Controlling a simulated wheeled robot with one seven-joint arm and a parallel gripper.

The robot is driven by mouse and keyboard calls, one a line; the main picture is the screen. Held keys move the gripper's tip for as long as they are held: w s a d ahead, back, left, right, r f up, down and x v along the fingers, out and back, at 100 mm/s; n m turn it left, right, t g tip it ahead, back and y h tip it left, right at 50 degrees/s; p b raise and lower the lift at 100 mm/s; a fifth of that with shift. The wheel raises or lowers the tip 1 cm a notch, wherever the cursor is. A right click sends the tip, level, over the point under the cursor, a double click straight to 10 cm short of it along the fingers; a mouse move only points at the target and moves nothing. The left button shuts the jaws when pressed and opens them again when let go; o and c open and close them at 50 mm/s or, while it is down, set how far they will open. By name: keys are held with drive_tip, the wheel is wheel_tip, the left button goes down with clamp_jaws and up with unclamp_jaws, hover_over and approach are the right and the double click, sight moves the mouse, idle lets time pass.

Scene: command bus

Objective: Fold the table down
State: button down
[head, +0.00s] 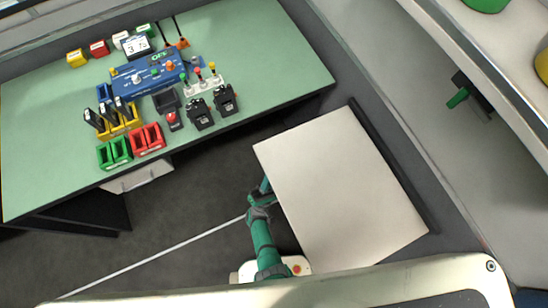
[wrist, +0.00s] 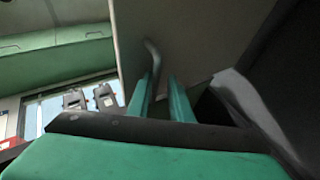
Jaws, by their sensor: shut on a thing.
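The folding table is a pale, flat panel (head: 340,185) hinged along a dark strip at the right wall in the head view. It stands out from the wall and looks about level. In the wrist view its underside (wrist: 190,30) fills the top middle. A thin grey bent lever (wrist: 152,58) hangs below that underside. My gripper (head: 265,185) is at the panel's left edge, its fingertips partly hidden by it. In the wrist view my gripper's green fingers (wrist: 162,92) are either side of the lever's lower end, shut on it.
A green desk (head: 50,130) with a blue control panel (head: 155,75), coloured bins and two black handsets stands at left. A pale shelf (head: 500,60) runs along the upper right. Dark floor (head: 190,205) lies open between desk and table.

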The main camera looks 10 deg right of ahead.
drive_tip(key=shift+s+d+f+n+y, duration=0.15)
drive_tip(key=shift+d+f, duration=0.1)
drive_tip(key=shift+f, duration=0.15)
drive_tip(key=shift+s+d+f+n+y, duration=0.1)
drive_tip(key=shift+d+f+n+y, duration=0.1)
drive_tip(key=shift+f, duration=0.15)
drive_tip(key=c, duration=1.9)
unclamp_jaws()
drive_tip(key=shift+o, duration=0.2)
drive_tip(key=shift+w+a+r, duration=0.2)
drive_tip(key=s+a+f, duration=0.2)
drive_tip(key=s+a, duration=0.1)
drive_tip(key=s, duration=0.1)
drive_tip(key=shift+s+f, duration=0.2)
drive_tip(key=shift+s, duration=0.15)
drive_tip(key=shift+s, duration=0.1)
